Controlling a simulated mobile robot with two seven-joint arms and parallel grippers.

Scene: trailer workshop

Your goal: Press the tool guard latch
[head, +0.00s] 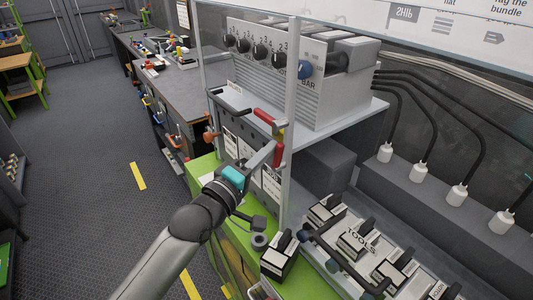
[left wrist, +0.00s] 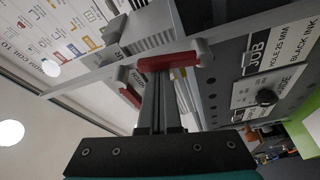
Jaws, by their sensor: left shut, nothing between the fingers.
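Two red pieces sit on the grey frame in front of the machine: an upper red bar (head: 266,117) and a lower upright red piece (head: 279,155). I cannot tell for sure which is the tool guard latch. My left gripper (head: 268,150) is shut and empty, its fingertips close beside the lower red piece. In the left wrist view, the shut fingers (left wrist: 160,85) point at a red bar (left wrist: 167,61) on a grey bracket; contact cannot be told. A second red piece (left wrist: 130,97) shows to the left of the fingers. My right gripper is out of view.
A grey post (head: 291,100) stands just right of the gripper. The control box (head: 300,75) with black knobs is on the shelf above. A tool tray (head: 365,245) lies at lower right. A green bench (head: 205,172) is below. Open floor lies left.

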